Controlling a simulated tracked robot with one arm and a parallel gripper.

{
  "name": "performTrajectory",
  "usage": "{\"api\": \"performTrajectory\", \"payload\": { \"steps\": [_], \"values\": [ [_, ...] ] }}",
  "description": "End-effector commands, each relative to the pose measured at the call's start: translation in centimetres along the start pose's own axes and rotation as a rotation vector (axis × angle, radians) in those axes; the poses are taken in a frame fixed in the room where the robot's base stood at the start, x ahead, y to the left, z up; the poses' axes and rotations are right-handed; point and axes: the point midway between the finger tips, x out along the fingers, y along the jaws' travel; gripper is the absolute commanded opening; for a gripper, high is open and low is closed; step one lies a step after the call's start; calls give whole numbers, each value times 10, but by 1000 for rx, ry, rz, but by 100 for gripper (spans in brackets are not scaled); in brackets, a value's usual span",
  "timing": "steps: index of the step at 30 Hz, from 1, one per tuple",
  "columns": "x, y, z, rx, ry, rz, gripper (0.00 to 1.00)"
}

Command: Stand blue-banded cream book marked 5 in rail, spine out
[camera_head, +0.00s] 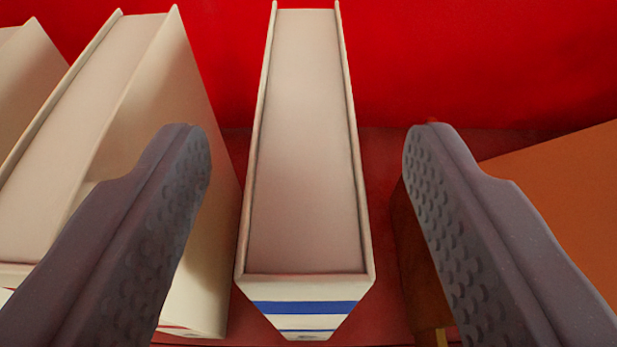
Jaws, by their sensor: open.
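A cream book (306,180) with blue bands on its spine stands upright in the middle of the view. Its top page edge faces up, and its spine faces toward me at the bottom. The lower spine is cut off by the frame edge, and I cannot read a number on it. My gripper (307,135) is open, with one grey finger on each side of the book. Both fingers look clear of the covers, with a gap on the left and on the right. The red rail (380,170) shows as a red floor and back around the book.
Cream books (120,100) stand close on the left, one with red marks low on its spine, partly behind the left finger. An orange-brown block (570,190) lies on the right behind the right finger. A red wall (480,60) closes the back.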

Motion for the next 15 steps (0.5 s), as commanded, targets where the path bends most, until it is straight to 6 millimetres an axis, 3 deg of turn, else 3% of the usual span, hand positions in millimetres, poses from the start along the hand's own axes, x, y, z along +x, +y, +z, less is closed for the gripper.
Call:
{"api": "performTrajectory", "payload": {
  "steps": [15],
  "values": [
    [-66,0,0,0,-1,0,53]
  ]
}}
